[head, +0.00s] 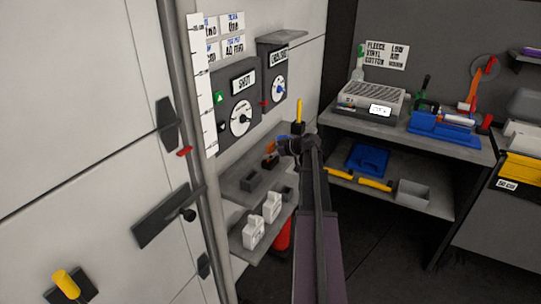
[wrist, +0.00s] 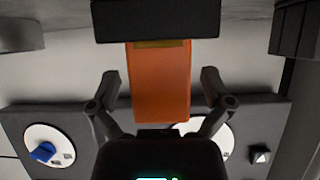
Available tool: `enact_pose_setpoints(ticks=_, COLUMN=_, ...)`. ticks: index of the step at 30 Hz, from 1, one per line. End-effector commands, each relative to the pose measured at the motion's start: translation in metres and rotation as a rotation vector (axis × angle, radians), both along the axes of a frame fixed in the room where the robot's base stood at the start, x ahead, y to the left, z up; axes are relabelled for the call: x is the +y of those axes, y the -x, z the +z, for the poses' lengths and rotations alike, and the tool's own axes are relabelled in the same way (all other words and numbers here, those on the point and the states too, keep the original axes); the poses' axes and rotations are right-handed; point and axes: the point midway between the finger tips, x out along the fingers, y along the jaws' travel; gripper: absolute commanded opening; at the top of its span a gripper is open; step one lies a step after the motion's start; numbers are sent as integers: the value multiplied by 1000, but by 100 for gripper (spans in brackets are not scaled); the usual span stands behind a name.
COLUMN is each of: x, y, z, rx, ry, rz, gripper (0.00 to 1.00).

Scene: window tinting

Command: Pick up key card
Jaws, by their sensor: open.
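The key card seems to be the flat orange piece (wrist: 160,85) in the wrist view. One end of it meets a dark block (wrist: 220,20) at the top of that view, with a dull yellow strip near that end. My gripper (wrist: 160,82) is open, with one finger on each side of the card and a visible gap to both edges. In the head view my gripper (head: 281,147) is over the grey wall shelf (head: 232,183). A small orange patch (head: 269,149) shows beside it, partly hidden by the gripper.
A small dark box (head: 250,180) sits on the shelf. White bottles (head: 271,207) stand on a lower shelf. A bench (head: 455,145) with machines is at right. Dark floor (head: 385,245) is clear.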

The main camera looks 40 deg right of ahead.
Motion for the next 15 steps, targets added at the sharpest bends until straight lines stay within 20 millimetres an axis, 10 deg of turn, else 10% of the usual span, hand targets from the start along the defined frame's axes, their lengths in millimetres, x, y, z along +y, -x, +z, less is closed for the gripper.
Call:
enact_pose_setpoints(ticks=4, x=0, y=0, z=0, rx=0, ry=0, rz=0, gripper=94)
enact_pose_setpoints(ticks=11, x=0, y=0, z=0, rx=0, ry=0, rz=0, gripper=26)
enact_pose_setpoints(ticks=15, x=0, y=0, z=0, rx=0, ry=0, rz=0, gripper=22)
